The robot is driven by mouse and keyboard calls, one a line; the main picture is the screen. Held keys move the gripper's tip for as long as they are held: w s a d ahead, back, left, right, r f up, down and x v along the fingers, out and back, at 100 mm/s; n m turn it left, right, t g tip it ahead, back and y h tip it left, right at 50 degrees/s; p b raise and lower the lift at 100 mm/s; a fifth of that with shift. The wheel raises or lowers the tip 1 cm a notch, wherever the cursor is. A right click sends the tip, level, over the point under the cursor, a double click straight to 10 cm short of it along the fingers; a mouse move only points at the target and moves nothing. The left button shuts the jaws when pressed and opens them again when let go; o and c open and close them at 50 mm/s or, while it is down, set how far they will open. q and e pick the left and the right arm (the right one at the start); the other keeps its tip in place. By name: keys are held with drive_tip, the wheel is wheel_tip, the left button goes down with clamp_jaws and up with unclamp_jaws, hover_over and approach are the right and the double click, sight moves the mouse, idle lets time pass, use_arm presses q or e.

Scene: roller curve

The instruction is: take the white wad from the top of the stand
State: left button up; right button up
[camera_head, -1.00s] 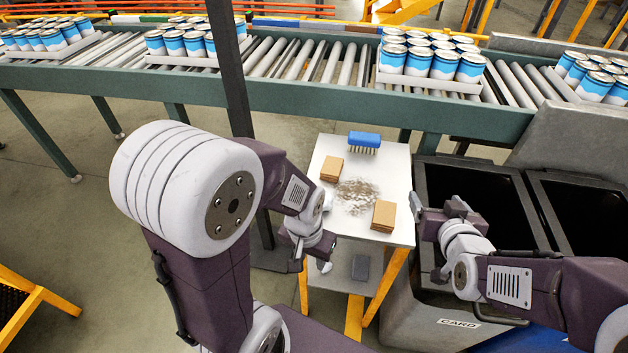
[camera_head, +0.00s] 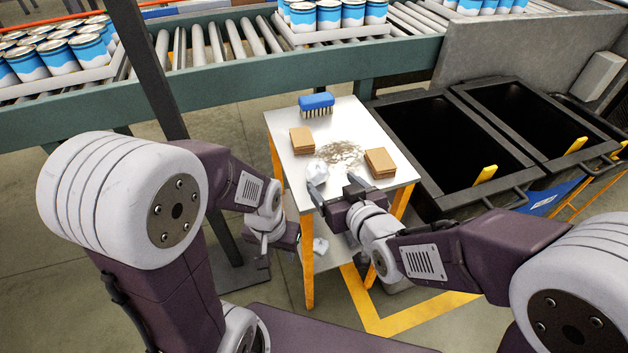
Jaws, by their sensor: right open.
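The white wad (camera_head: 317,172) lies on the top of the stand (camera_head: 285,122), near its front left edge. My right gripper (camera_head: 334,184) is over the front edge of the top, open and empty, with its left finger close to the wad. I cannot tell if that finger touches it. My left gripper (camera_head: 270,240) hangs at the left side of the stand, below its top. Its fingers are too unclear to read.
A blue brush (camera_head: 316,104), two brown card stacks (camera_head: 302,140) (camera_head: 380,162) and a grey-brown debris patch (camera_head: 340,153) share the top. Another white wad (camera_head: 320,246) is on the lower shelf. Dark bins (camera_head: 455,203) stand at right; the roller conveyor (camera_head: 210,92) runs behind.

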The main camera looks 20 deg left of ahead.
sight(321, 179)
drive_tip(key=shift+s+a+f, duration=0.3)
drive_tip(key=shift+a+f, duration=0.05)
drive_tip(key=shift+f, duration=0.05)
drive_tip(key=shift+a+r, duration=0.15)
drive_tip(key=shift+r, duration=0.05)
drive_tip(key=p+x, duration=0.1)
drive_tip(key=p, duration=0.3)
drive_tip(key=shift+w+a, duration=0.15)
drive_tip(key=shift+w, duration=0.2)
drive_tip(key=shift+w+a+f+b, duration=0.4)
drive_tip(key=shift+w+f, duration=0.1)
drive_tip(key=shift+f, duration=0.1)
drive_tip(key=x, duration=0.6)
drive_tip(key=shift+d+b, duration=0.1)
drive_tip(key=shift+b, duration=0.2)
drive_tip(key=shift+r, duration=0.15)
drive_tip(key=c, duration=1.4)
